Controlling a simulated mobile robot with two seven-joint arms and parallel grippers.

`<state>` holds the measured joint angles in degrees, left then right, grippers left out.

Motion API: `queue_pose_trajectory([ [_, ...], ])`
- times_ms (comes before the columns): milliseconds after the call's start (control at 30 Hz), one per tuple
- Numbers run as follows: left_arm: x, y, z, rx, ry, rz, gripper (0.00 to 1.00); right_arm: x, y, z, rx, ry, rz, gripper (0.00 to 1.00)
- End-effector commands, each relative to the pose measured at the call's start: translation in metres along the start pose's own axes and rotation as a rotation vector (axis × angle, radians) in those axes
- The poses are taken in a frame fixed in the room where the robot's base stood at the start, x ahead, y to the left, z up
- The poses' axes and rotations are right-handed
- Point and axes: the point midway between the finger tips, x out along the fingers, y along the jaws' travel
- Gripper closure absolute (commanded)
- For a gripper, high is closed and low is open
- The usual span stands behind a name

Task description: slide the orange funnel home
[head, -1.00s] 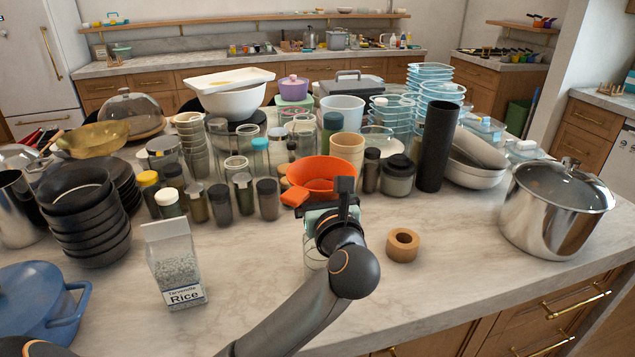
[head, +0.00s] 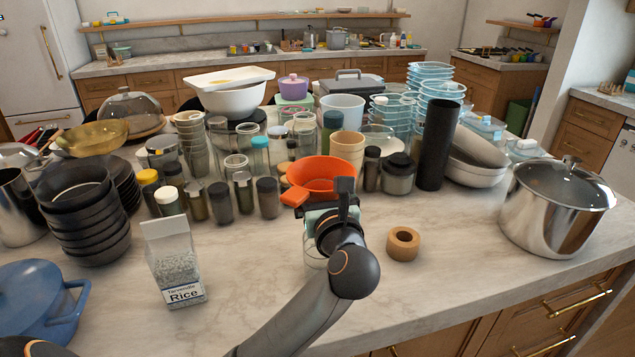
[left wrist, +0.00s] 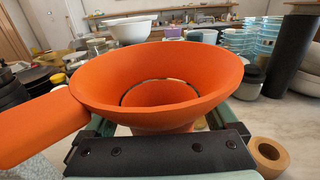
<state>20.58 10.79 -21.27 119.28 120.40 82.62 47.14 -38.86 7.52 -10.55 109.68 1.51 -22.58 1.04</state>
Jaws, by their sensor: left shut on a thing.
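The orange funnel (head: 322,170) is in my left gripper (head: 325,208), its wide mouth up and its tab to the left. In the left wrist view the funnel (left wrist: 95,90) fills the middle, with the jaws (left wrist: 160,125) closed around its lower part. A dark ring line shows inside its mouth. In the head view a clear glass jar (head: 312,256) stands on the counter below the gripper, mostly hidden by my arm. I cannot tell whether the funnel's lower end touches the jar. My right gripper is not in view.
A wooden ring (head: 403,244) lies just right of my arm. A rice carton (head: 174,265) stands to the left, and a steel pot (head: 550,220) to the right. Several jars and bowls crowd behind the funnel. The front of the counter (head: 450,275) is mostly clear.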

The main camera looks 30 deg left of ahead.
Motion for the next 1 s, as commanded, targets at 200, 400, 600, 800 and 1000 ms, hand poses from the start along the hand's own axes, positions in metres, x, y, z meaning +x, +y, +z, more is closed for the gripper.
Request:
queue_pose_trajectory([
  [200, 0.0, 0.0, -0.007, 0.0, 0.001, 0.0, 0.65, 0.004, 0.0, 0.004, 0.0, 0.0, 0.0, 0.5],
  [400, 0.0, 0.0, -0.012, 0.0, 0.001, 0.001, 0.65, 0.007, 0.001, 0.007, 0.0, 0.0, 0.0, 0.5],
  [600, 0.0, 0.0, -0.017, 0.001, 0.001, 0.001, 0.65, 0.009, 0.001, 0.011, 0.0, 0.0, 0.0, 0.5],
  [800, 0.0, 0.001, -0.022, 0.001, 0.0, 0.001, 0.65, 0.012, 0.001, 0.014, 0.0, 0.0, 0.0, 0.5],
  [1000, 0.0, 0.001, -0.027, 0.001, 0.0, 0.001, 0.65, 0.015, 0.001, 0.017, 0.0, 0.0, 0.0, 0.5],
])
